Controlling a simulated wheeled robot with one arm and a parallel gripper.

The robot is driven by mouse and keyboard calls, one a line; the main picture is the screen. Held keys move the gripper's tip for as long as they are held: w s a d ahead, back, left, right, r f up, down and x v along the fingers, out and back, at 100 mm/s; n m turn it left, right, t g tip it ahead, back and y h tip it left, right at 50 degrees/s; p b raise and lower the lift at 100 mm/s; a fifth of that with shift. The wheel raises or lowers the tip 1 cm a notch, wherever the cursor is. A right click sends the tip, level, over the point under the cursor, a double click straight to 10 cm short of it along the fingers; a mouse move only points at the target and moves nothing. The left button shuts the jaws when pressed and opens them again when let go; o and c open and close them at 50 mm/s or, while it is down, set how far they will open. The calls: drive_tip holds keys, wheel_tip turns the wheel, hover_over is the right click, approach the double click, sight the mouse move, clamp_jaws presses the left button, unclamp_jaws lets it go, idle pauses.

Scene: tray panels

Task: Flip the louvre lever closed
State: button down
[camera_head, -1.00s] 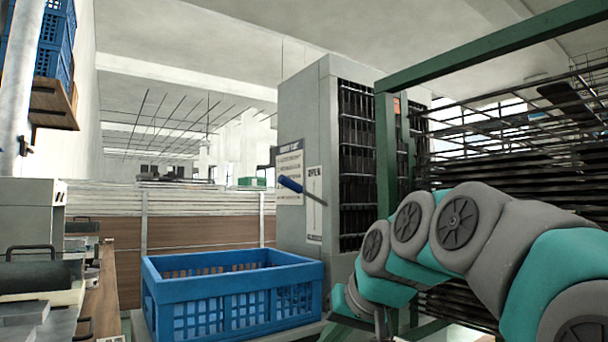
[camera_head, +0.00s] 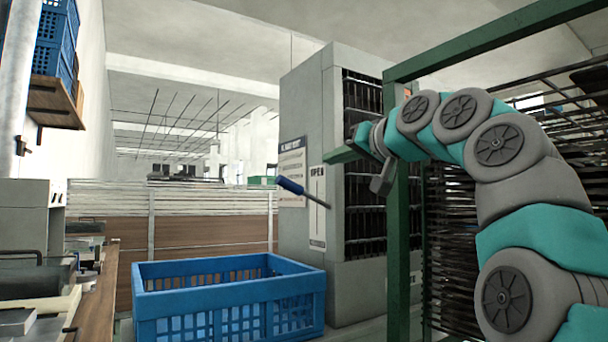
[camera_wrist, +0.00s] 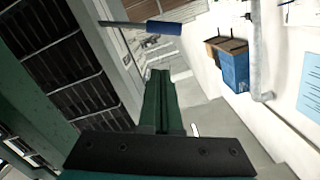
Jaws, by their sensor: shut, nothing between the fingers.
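The louvre lever (camera_head: 290,186) has a blue grip on a thin metal rod. It sticks out from the grey cabinet's front, grip tilted up and to the left, in front of a white plate marked OPEN (camera_head: 317,215). The dark louvre slats (camera_head: 362,200) are on the cabinet's right-hand face. My gripper (camera_head: 328,158), with green fingers, is shut and empty, above and right of the grip in the head view. In the wrist view the shut fingers (camera_wrist: 160,74) point towards the blue grip (camera_wrist: 163,28), with a visible gap; they look apart from it.
A green frame post (camera_head: 398,240) and a rack of dark trays (camera_head: 450,220) stand right of the cabinet, close to my arm. A blue crate (camera_head: 228,300) stands in front, lower left. A wooden-topped bench (camera_head: 97,300) is at the left. Space left of the lever is open.

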drive_tip(key=shift+d+r, duration=0.2)
drive_tip(key=shift+r, duration=0.65)
drive_tip(key=shift+w, duration=0.1)
drive_tip(key=p, duration=0.4)
hover_over(304, 194)
drive_tip(key=v, duration=0.3)
drive_tip(key=f+b, duration=0.1)
drive_tip(key=a+f+b, duration=0.2)
drive_tip(key=f, duration=0.1)
drive_tip(key=shift+s+a+f, duration=0.1)
drive_tip(key=shift+s, duration=0.15)
drive_tip(key=shift+f, duration=0.1)
drive_tip(key=shift+f, duration=0.1)
